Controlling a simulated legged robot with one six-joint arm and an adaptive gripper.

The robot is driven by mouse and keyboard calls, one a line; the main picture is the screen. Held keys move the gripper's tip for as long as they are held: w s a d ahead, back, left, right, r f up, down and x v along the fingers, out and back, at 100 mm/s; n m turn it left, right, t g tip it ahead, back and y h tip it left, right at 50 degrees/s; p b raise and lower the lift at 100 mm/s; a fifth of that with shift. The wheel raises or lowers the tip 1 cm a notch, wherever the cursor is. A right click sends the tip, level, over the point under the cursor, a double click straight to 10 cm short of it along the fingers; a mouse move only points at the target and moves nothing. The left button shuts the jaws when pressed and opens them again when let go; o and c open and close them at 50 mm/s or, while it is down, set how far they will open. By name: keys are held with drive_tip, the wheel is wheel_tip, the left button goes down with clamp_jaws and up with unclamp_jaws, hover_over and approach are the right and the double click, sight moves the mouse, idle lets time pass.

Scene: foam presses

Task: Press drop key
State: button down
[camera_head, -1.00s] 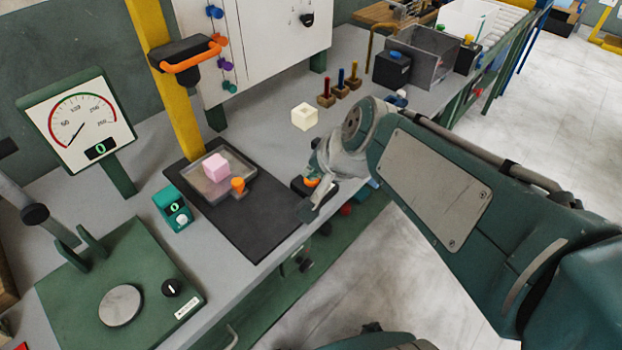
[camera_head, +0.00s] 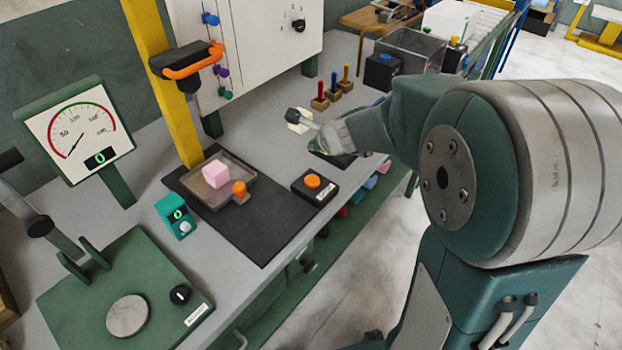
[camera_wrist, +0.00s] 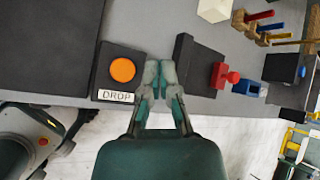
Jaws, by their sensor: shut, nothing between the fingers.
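The drop key is a black box with a round orange button (camera_head: 312,181) near the table's front edge. In the wrist view, the orange button (camera_wrist: 122,70) sits above a label reading DROP. My gripper (camera_wrist: 159,78) is shut and empty, with its fingertips just right of the key box in that view and apart from the button. In the head view, my gripper (camera_head: 300,116) is above and behind the key in the picture, partly overlapping a white cube.
A pink cube (camera_head: 215,174) sits in a tray on a dark mat (camera_head: 255,228) left of the key, under an orange-handled press (camera_head: 190,62). A dark plate (camera_wrist: 196,70) and a red part (camera_wrist: 222,76) lie to the right in the wrist view. A gauge (camera_head: 75,130) stands at left.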

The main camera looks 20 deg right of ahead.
sight(310, 176)
drive_tip(key=shift+d, duration=0.1)
drive_tip(key=shift+a+f, duration=0.15)
drive_tip(key=shift+f, duration=0.9)
drive_tip(key=shift+a+f, duration=0.1)
drive_tip(key=shift+f, duration=0.9)
wheel_tip(310, 176, down, 2)
drive_tip(key=shift+d+f, duration=0.1)
drive_tip(key=shift+d, duration=0.05)
drive_tip(key=shift+f, duration=1.3)
drive_tip(key=shift+f, duration=0.1)
drive_tip(key=shift+f, duration=0.2)
drive_tip(key=shift+f, duration=0.55)
drive_tip(key=shift+r, duration=0.95)
